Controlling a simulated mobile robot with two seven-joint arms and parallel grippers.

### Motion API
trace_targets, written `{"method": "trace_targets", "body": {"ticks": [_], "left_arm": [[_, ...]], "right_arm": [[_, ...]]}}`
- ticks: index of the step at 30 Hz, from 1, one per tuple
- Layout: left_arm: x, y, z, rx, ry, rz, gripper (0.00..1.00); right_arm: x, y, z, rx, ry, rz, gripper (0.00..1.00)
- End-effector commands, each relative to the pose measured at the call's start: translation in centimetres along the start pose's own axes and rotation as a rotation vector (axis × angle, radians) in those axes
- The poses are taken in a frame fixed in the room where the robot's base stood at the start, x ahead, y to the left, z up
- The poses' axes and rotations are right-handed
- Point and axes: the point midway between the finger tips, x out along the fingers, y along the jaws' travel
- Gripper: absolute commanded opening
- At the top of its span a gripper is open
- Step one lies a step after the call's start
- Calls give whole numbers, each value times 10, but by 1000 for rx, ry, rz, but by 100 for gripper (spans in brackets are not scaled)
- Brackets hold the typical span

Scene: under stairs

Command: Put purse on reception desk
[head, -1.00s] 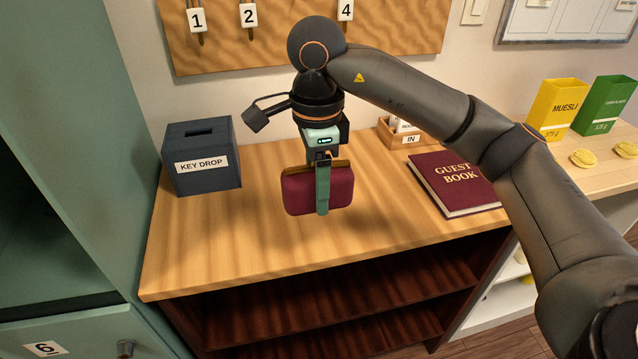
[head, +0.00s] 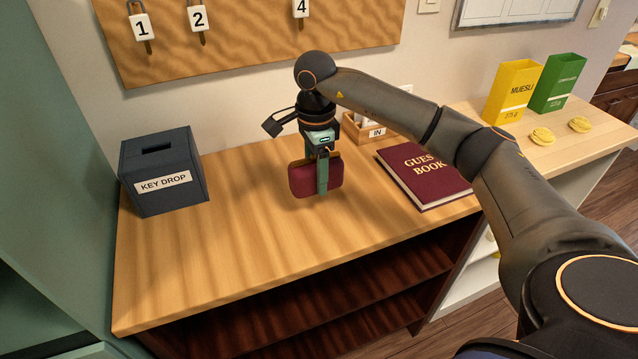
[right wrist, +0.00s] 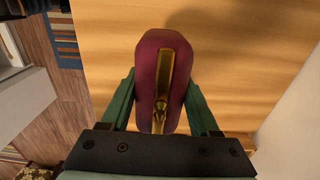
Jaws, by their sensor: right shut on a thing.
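The purse (head: 303,181) is dark red with a gold clasp frame. My right gripper (head: 322,176) is shut on it from above, and one green finger covers part of its front in the head view. The right wrist view shows the purse (right wrist: 148,85) upright between both green fingers, its gold clasp facing the camera. The reception desk (head: 240,237) is a light wooden top over dark open shelves. The purse is over the desk top, with shadow close below it; I cannot tell whether its base touches. My left gripper is not in view.
A dark key drop box (head: 163,172) stands on the desk's left. A red guest book (head: 424,174) lies to the right, with a wooden IN tray (head: 367,132) behind. The desk top's front left is clear. A lighter counter (head: 560,150) holds two bags and yellow items.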

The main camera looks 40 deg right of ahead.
Motion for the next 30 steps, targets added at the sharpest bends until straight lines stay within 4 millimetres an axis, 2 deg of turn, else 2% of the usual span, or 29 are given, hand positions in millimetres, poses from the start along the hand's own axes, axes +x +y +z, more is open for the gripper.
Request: {"method": "trace_targets", "body": {"ticks": [7,13,24,25,30], "left_arm": [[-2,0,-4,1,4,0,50],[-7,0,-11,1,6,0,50],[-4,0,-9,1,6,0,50],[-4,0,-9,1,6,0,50],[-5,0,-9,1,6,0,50]], "right_arm": [[18,-10,-12,3,0,1,0],[44,-8,-11,0,0,1,0],[50,-9,-10,0,-1,-1,0],[50,-9,-10,0,-1,0,63],[50,-9,-10,0,-1,0,82]]}}
